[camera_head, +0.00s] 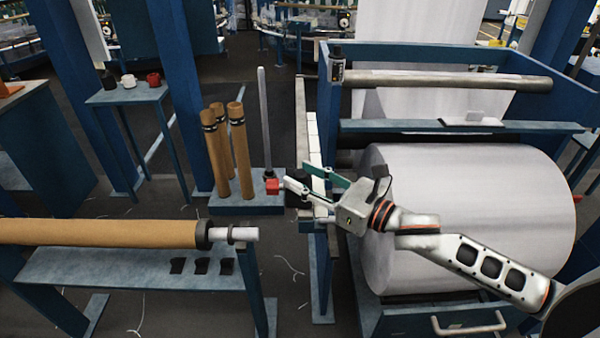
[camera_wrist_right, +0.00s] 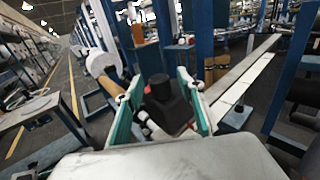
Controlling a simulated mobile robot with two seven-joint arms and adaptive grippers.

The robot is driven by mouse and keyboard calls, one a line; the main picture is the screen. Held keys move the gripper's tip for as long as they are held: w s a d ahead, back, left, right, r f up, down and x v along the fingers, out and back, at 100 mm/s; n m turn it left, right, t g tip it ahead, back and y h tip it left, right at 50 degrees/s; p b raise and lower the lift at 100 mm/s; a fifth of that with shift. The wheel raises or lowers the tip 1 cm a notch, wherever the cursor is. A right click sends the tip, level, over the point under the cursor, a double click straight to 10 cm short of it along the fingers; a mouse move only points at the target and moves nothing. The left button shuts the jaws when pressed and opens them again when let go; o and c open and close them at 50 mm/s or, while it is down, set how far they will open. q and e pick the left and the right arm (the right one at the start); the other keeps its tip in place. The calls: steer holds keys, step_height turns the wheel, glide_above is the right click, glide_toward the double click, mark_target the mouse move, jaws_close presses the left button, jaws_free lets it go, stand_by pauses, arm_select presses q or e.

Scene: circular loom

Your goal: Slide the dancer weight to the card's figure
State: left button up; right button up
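A black weight with a round knob (camera_wrist_right: 167,100) sits between the fingertips of my right gripper (camera_wrist_right: 160,90) in the right wrist view. In the head view the dark weight (camera_head: 297,191) is at the tips of my right gripper (camera_head: 308,184), partly hidden by the fingers. The green fingers stand wide apart; the right-hand one looks close to the weight, and contact is unclear. A red block (camera_head: 272,187) is just left of the weight. A small whitish card (camera_head: 485,117) lies on the blue crossbeam; no figure is readable. My left gripper is out of view.
A large white roll (camera_head: 470,215) fills the right behind my right arm. Brown tubes (camera_head: 240,150) stand on a blue stand left of the gripper. A brown roll (camera_head: 100,233) lies at lower left, above a bench with black pieces (camera_head: 202,266). Blue posts rise nearby.

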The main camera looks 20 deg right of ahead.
steer(key=shift+w+a, duration=0.4)
steer(key=shift+w, duration=0.15)
jaws_close()
steer(key=shift+w, duration=0.1)
